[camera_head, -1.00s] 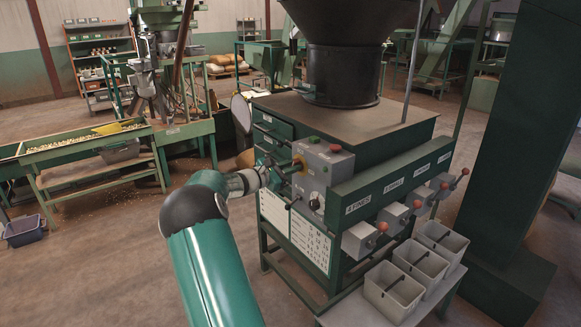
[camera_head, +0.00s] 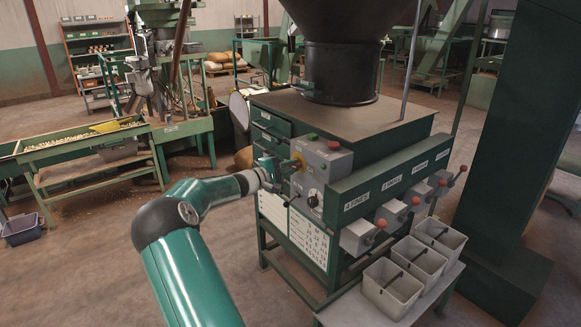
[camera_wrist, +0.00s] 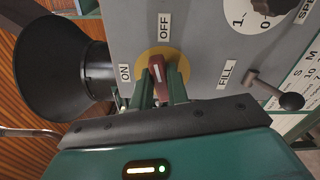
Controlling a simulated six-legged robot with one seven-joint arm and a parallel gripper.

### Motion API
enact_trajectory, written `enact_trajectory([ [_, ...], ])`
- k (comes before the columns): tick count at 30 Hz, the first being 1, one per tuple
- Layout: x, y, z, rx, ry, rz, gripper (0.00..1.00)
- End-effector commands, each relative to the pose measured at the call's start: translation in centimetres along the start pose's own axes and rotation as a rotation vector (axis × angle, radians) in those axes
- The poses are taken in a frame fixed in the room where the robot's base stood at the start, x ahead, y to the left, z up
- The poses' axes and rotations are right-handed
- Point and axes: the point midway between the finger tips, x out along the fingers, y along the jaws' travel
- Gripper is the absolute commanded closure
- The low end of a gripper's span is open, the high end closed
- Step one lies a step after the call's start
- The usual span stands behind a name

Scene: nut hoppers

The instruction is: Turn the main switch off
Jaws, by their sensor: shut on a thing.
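The main switch is a red handle (camera_wrist: 178,84) on a round yellow plate (camera_wrist: 180,59) set in the grey control panel (camera_wrist: 215,50). An ON label (camera_wrist: 125,72) lies left of the plate and an OFF label (camera_wrist: 164,24) lies above it in the wrist view.
A dial (camera_wrist: 258,14) and a FILL lever with a black knob (camera_wrist: 290,101) are close by on the panel. A black funnel-shaped part (camera_wrist: 60,70) stands left of it. Grey bins (camera_head: 391,288) and red-knobbed levers stand to the right in the head view.

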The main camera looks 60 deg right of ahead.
Motion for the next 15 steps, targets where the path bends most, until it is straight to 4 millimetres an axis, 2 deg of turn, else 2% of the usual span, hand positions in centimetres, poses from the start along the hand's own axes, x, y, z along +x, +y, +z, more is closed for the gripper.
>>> enact_trajectory([
  [7,-0.10,-0.17,-0.13,0.163,0.002,0.001,1.00],
  [15,-0.08,-0.27,-0.16,0.254,0.003,0.001,1.00],
])
